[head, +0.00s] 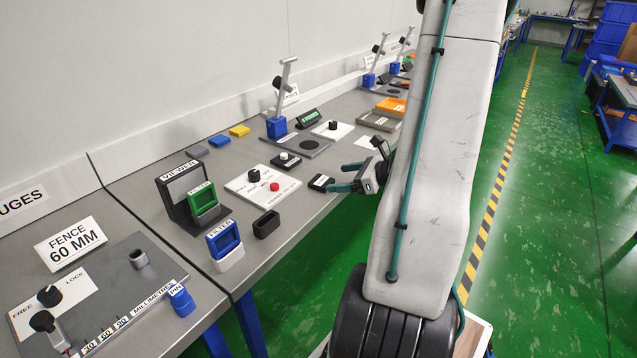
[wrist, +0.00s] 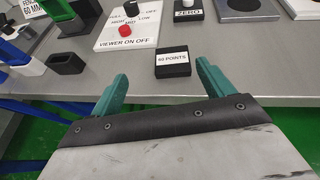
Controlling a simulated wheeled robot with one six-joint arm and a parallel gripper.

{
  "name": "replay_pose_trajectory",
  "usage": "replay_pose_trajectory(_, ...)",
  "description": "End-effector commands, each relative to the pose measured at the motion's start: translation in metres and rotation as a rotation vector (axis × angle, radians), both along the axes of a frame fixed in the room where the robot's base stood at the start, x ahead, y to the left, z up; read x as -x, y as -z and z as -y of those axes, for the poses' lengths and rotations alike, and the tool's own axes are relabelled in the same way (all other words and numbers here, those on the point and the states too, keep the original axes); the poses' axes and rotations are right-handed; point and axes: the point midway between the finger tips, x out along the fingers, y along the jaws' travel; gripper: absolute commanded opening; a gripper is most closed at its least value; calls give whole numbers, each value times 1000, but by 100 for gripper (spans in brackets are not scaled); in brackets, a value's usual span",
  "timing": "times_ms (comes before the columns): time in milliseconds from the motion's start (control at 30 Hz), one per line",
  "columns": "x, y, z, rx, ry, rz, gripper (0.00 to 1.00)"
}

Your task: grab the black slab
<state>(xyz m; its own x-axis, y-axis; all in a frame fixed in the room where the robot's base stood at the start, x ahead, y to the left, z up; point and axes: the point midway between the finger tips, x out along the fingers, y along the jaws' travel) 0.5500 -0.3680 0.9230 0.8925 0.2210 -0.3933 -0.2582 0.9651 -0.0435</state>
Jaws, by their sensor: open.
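A small black slab (head: 321,183) with a white label lies near the front edge of the grey bench. In the wrist view this slab (wrist: 173,70) reads "60 POINTS" and sits ahead of my fingertips, between their lines but closer to the right one. My gripper (head: 345,177) has teal fingers. It is open and empty, just right of the slab at the bench edge. In the wrist view the gripper (wrist: 161,73) shows both fingers apart with nothing between them. I cannot tell its exact height above the bench.
A white switch panel (head: 262,187) lies left of the slab, and a black "ZERO" button box (head: 286,161) stands behind it. A black open cup (head: 266,224) stands near the front edge. A dark plate with a disc (head: 309,145) lies farther back. Green floor is free beside the bench.

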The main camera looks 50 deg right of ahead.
Motion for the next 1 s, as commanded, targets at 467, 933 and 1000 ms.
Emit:
replay_pose_trajectory(467,-26,27,11,-48,92,2,80)
replay_pose_trajectory(933,-60,40,3,-45,94,2,80)
replay_pose_trajectory(1000,-60,40,3,-45,94,2,80)
